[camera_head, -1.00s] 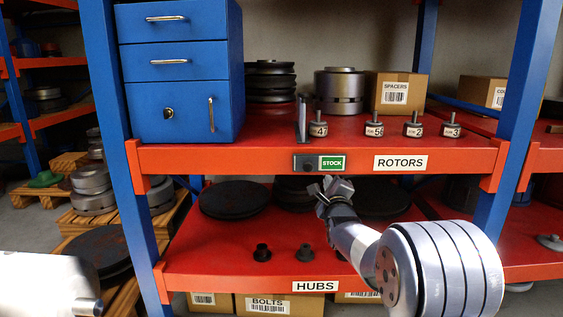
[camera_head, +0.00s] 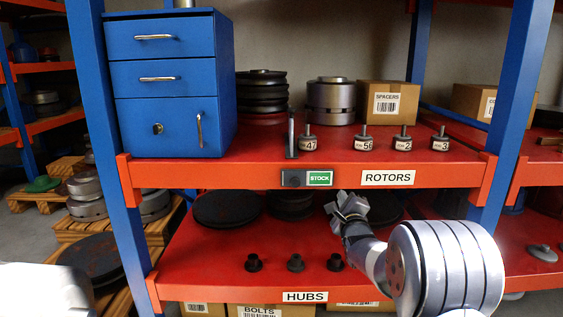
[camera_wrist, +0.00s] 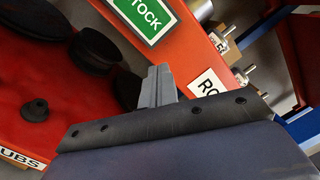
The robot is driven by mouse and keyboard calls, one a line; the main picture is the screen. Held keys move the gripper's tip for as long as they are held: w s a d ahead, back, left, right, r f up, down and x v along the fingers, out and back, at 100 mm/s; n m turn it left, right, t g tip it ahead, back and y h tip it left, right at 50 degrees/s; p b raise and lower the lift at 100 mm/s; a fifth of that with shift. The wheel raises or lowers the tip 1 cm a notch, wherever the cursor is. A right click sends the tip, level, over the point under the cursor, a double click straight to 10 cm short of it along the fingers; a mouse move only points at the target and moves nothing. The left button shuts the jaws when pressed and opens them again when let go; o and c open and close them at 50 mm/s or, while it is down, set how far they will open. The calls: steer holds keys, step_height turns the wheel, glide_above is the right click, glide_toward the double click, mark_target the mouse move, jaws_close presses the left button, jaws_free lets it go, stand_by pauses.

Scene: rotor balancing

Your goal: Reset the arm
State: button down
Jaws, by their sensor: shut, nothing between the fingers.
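My gripper (camera_head: 347,205) is shut and empty in the head view. It is in front of the shelf unit, just below the edge of the upper red shelf and above the lower one. Its shut grey fingers also show in the wrist view (camera_wrist: 158,86), between the green STOCK sign (camera_wrist: 143,14) and the ROTORS label (camera_wrist: 207,84). My grey arm reaches up to it from the lower right.
The upper red shelf (camera_head: 255,173) holds a blue cabinet (camera_head: 165,85), several small numbered rotors (camera_head: 364,147), dark discs, a metal cylinder (camera_head: 331,100) and a SPACERS box (camera_head: 388,103). Three dark hubs (camera_head: 295,263) stand on the lower shelf (camera_head: 215,270). Blue posts flank both sides.

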steer(key=s+p, duration=0.2)
steer(key=s, duration=0.8)
steer(key=shift+s+d+f, duration=0.2)
steer(key=shift+f, duration=0.2)
steer(key=shift+f, duration=0.1)
